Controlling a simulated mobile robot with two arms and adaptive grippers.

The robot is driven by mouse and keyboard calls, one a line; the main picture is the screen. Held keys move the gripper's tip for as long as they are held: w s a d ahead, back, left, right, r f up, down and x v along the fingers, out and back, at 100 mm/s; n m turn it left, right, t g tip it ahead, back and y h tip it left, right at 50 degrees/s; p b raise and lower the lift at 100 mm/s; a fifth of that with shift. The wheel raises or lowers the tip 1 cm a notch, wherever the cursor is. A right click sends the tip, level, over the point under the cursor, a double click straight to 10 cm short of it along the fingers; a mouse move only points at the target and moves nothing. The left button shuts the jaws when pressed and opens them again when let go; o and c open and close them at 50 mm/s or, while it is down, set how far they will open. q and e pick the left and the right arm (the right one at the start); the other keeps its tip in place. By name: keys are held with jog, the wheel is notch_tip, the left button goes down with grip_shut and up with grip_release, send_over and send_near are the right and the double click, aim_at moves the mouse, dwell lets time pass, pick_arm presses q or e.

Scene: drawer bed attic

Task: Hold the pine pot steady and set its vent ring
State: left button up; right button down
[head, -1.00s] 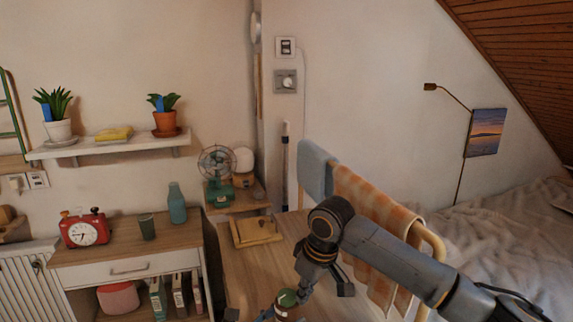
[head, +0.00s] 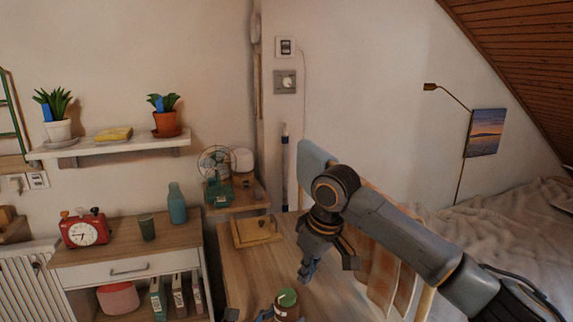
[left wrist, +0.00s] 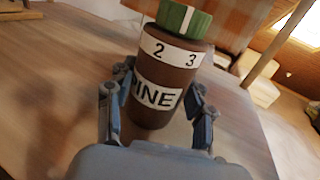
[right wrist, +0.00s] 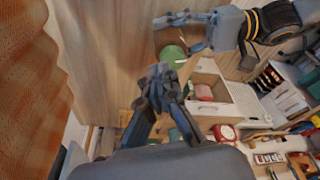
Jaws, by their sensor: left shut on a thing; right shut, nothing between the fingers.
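The pine pot is a brown jar (head: 287,313) with a green vent ring (head: 288,297) on top, at the bottom edge of the head view. In the left wrist view the pot (left wrist: 165,73) shows "INE" and a white band with 2 and 3. The white line on its green ring (left wrist: 184,18) sits roughly between those numbers. My left gripper (left wrist: 155,112) is shut around the pot's lower body. My right gripper (head: 307,274) is shut and empty, above and apart from the ring. In the right wrist view its closed fingertips (right wrist: 160,75) show near the green ring (right wrist: 173,54).
The wooden table (head: 240,285) has a flat wooden box (head: 257,232) at its back. An orange checked towel (head: 375,240) and a blue cloth hang on a rail at the right. A fan (head: 217,165) stands behind. A drawer cabinet (head: 120,268) is at the left.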

aim_at(287, 297)
jog(key=shift+s+a+f, duration=0.3)
jog(key=shift+f, duration=0.7)
jog(key=shift+s+a+f, duration=0.25)
jog(key=shift+s+f, duration=0.05)
jog(key=shift+f, duration=0.7)
jog(key=shift+s+a+f, duration=0.3)
jog(key=shift+f, duration=0.7)
jog(key=shift+w+a, duration=0.15)
jog(key=shift+w, duration=0.15)
